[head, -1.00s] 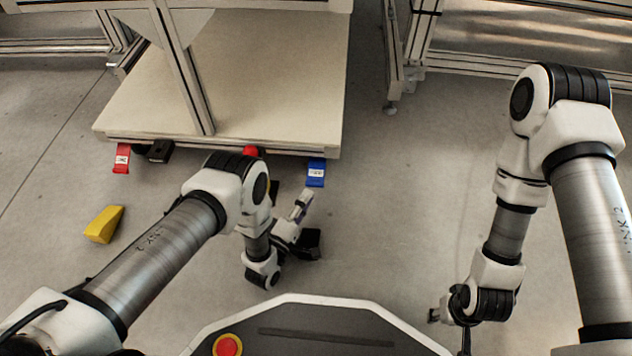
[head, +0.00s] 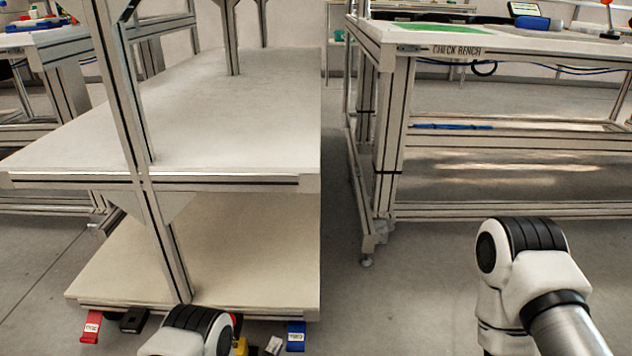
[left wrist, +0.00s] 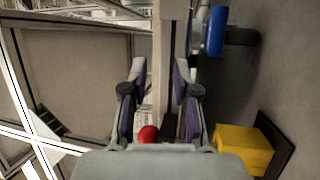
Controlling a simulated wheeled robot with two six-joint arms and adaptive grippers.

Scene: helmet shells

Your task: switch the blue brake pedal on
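The blue brake pedal (head: 296,336) with a white label hangs at the cart's lower front edge, low in the head view. A tip of my left gripper (head: 273,345) shows just left of it; I cannot tell whether they touch. In the left wrist view my left gripper (left wrist: 158,100) has its two fingers apart, with nothing clearly held. A rounded blue part (left wrist: 217,30) stands beyond the right finger; I cannot tell if it is the pedal. My right gripper is out of view.
A red pedal (head: 91,326) and a black pedal (head: 133,320) sit at the cart's left front. A red knob (left wrist: 148,134) and yellow block (left wrist: 243,148) show near my left gripper. The check bench (head: 440,52) stands right, beyond clear floor.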

